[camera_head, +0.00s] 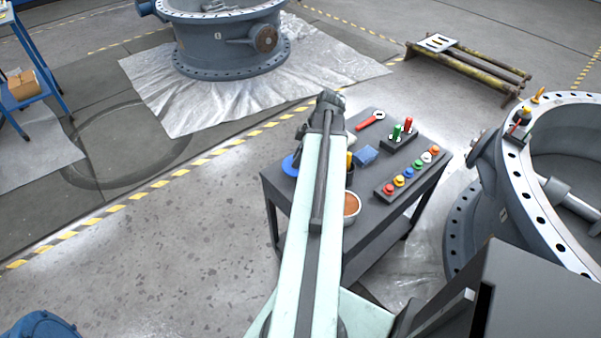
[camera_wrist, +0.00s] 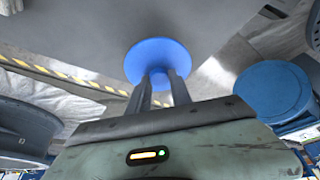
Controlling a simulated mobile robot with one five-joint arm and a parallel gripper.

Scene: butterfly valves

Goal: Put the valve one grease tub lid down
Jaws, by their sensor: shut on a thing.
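My gripper (camera_wrist: 160,78) is shut on a round blue lid (camera_wrist: 162,60) in the wrist view, with the fingers at its near edge and middle. In the head view the blue lid (camera_head: 290,165) shows at the left edge of the dark cart, partly hidden by my arm. I cannot tell from these views whether it touches the cart. The open grease tub (camera_head: 351,204), with brown-orange contents, stands on the cart's near part, partly behind my arm.
The cart top (camera_head: 377,214) also holds a blue cloth (camera_head: 365,155), a red-handled tool (camera_head: 370,121), a block with red and green handles (camera_head: 399,135) and a strip of coloured knobs (camera_head: 412,172). A large valve body (camera_head: 515,175) stands close on the right. Floor left of the cart is clear.

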